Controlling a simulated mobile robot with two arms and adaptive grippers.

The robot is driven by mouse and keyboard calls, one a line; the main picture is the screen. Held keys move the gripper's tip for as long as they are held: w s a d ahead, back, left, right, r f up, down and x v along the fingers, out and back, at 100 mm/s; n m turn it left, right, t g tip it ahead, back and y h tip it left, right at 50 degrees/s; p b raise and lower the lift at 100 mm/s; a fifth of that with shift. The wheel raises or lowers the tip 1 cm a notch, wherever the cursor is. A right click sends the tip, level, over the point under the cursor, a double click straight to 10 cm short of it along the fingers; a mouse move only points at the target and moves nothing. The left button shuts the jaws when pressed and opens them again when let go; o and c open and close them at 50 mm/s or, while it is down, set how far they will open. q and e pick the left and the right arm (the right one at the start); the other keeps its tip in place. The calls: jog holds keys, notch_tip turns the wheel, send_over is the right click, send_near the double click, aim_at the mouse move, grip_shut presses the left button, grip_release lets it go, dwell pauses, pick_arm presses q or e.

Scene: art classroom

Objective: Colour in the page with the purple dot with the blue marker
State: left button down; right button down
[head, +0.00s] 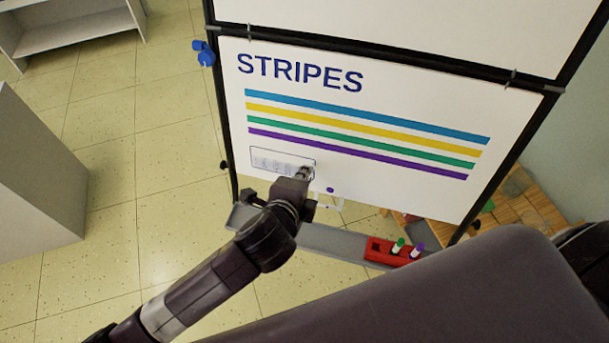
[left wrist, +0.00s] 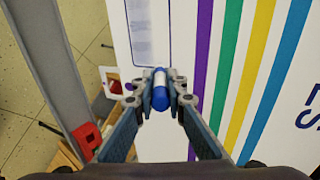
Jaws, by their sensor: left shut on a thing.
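The page headed STRIPES (head: 400,100) is on the easel, with blue, yellow, green and purple stripes. A small purple dot (head: 330,190) is near its lower edge. An outlined box (head: 260,152) below the stripes holds faint bluish scribbles, which also show in the left wrist view (left wrist: 150,30). My left gripper (head: 305,175) is at the box's right end, shut on the blue marker (left wrist: 159,95), seen between the fingers with a white band and blue end. I cannot tell whether its tip touches the page. My right gripper is out of view.
A grey ledge (head: 335,240) runs below the page. On it, a red holder (head: 378,251) carries a green marker (head: 398,245) and a purple marker (head: 417,250). A blue object (head: 205,54) is at the easel's left edge. A grey cabinet (head: 35,175) stands left; tiled floor lies between.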

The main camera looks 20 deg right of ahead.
pick_arm(q)
jog(key=shift+w+a+p, duration=0.45)
jog(key=shift+w+a, duration=0.15)
jog(key=shift+a, duration=0.2)
jog(key=shift+w+a+p, duration=0.45)
jog(key=shift+a+p, duration=0.05)
jog(key=shift+a, duration=0.25)
jog(key=shift+w+a+p, duration=0.35)
jog(key=shift+w+a, duration=0.2)
jog(key=shift+a, duration=0.15)
